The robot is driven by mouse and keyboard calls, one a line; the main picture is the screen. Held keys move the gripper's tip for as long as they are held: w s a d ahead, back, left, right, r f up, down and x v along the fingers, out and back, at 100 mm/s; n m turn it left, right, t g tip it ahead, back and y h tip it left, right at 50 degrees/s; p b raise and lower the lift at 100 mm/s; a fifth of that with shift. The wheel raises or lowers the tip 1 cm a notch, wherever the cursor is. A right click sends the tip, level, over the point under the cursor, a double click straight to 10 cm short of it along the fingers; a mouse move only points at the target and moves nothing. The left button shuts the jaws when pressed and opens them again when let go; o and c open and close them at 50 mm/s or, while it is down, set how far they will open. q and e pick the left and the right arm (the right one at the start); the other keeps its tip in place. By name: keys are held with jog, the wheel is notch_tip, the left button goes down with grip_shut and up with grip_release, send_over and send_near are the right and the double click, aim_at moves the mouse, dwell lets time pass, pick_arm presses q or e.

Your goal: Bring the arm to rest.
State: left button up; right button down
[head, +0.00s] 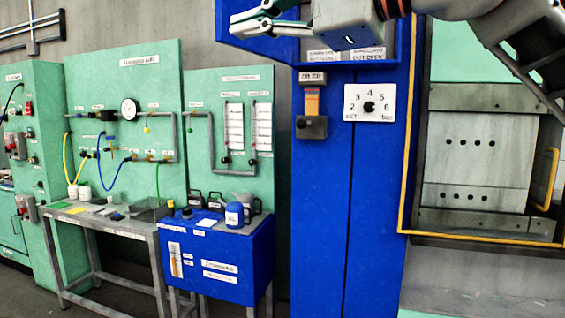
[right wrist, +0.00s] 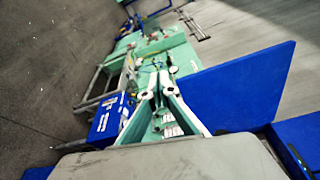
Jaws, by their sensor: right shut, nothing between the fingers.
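My right gripper (head: 262,20) comes in at the top of the head view, in front of the upper part of the blue press column (head: 322,200). Its fingers point left, are shut and hold nothing. In the right wrist view the gripper (right wrist: 158,75) shows its fingers close together, with green panels and the blue bench beyond. My right arm reaches in from the top right corner of the head view. My left gripper is in neither view.
A dial knob (head: 370,105) sits on a white plate on the blue column. A yellow-edged guard frame (head: 404,180) surrounds the press plates at right. A blue bench (head: 215,262) with bottles and a grey table (head: 105,222) stand at left before green panels (head: 125,100).

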notch_tip(320, 180, down, 20)
jog(key=w+a+m+g+y, duration=0.3)
jog(key=m+g+y, duration=0.4)
jog(key=m, duration=0.4)
jog(key=w+d+f+m+t+h, duration=0.25)
jog(key=d+f+m+t, duration=0.25)
jog(key=f+m, duration=0.5)
jog(key=w+d+f+m+t+h, duration=0.2)
jog(key=d+f+m+t+h, duration=0.3)
jog(key=f+m, duration=0.6)
jog(key=w+d+f+m+t+h, duration=0.25)
jog(key=d+f+m+t, duration=0.3)
jog(key=f+m, duration=0.45)
jog(key=s+d+f+m+g+h, duration=0.1)
jog(key=s+d+f+m+h, duration=0.15)
jog(key=f, duration=0.45)
jog(key=s+d+f+m+h, duration=0.2)
jog(key=f+m, duration=0.2)
jog(key=f, duration=0.3)
jog(key=s+d+f+m+g+h, duration=0.1)
jog(key=s+d+f+m+h, duration=0.1)
jog(key=f+m, duration=0.35)
jog(key=s+d+f+m+g+h, duration=0.1)
jog(key=s+d+f+m+g, duration=0.1)
jog(key=s+f, duration=0.7)
jog(key=s+d+f+m+g+h, duration=0.1)
jog(key=s+d+f+m+g, duration=0.2)
jog(key=s+f, duration=0.7)
jog(key=shift+d+f, duration=0.45)
jog(key=shift+f, duration=0.5)
